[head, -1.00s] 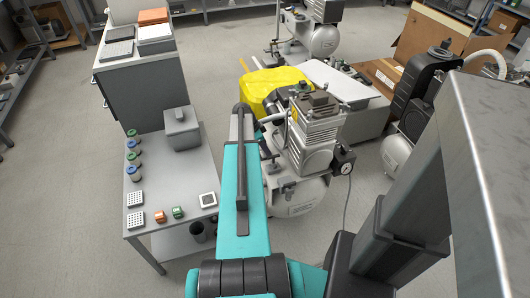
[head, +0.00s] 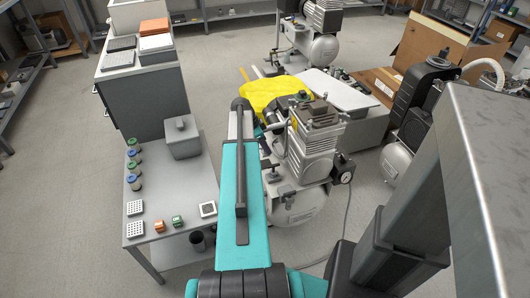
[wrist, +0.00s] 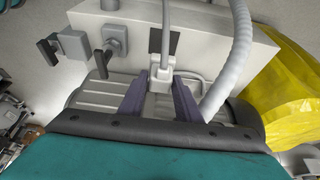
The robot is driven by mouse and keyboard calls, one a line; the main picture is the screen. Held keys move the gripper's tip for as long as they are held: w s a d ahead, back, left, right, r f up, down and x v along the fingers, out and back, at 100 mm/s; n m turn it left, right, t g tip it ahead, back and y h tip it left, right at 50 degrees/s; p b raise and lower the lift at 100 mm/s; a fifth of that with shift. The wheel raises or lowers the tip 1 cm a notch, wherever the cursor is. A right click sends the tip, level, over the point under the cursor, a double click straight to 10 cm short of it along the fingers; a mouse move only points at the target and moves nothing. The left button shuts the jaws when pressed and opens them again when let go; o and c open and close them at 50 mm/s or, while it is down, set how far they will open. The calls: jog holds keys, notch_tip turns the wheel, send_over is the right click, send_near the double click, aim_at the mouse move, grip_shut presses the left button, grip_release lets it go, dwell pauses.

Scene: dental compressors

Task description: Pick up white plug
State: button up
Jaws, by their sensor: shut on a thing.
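The white plug (wrist: 160,79) is in the middle of the wrist view, between the two dark purple fingers of my gripper (wrist: 161,92). My gripper is shut on it, with one finger on each side. A grey cord runs from the plug area up past a dark square on the pale grey housing (wrist: 220,40). I cannot tell whether the plug is still seated in something. In the head view my teal arm reaches forward beside the compressor, and it hides the fingers and the plug.
A thick ribbed hose (wrist: 236,62) passes close on the right of my gripper. Grey valve levers (wrist: 115,40) stick out on the left. A yellow cover (head: 275,94) lies beyond the compressor (head: 312,145). A small table (head: 170,200) with jars stands left of my arm.

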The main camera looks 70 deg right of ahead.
jog(key=shift+r, duration=1.7)
jog(key=w+a+r+n+t+h, duration=0.15)
jog(key=w+a+r+n, duration=0.3)
jog(key=w+a, duration=0.55)
jog(key=w+a+r+n+t, duration=0.2)
jog(key=w+a+r+n, duration=0.4)
jog(key=w, duration=0.8)
jog(key=w+a+r+n+t, duration=0.15)
jog(key=w+a+n, duration=0.25)
jog(key=w+a, duration=0.7)
jog(key=w+a+r+n+t+y, duration=0.1)
jog(key=w+a+r+n, duration=0.3)
jog(key=a, duration=0.9)
jog(key=w+a+r+n+t+y, duration=0.1)
jog(key=w+a+r+n, duration=0.3)
jog(key=a, duration=0.9)
jog(key=w+a+r+n+y, duration=0.2)
jog(key=w+a+r+n, duration=0.2)
jog(key=a, duration=1)
jog(key=shift+w+r+n+t, duration=0.2)
jog(key=shift+w+n+t, duration=0.2)
jog(key=shift+w+n, duration=0.65)
jog(key=shift+w+a, duration=0.1)
jog(key=shift+w, duration=0.05)
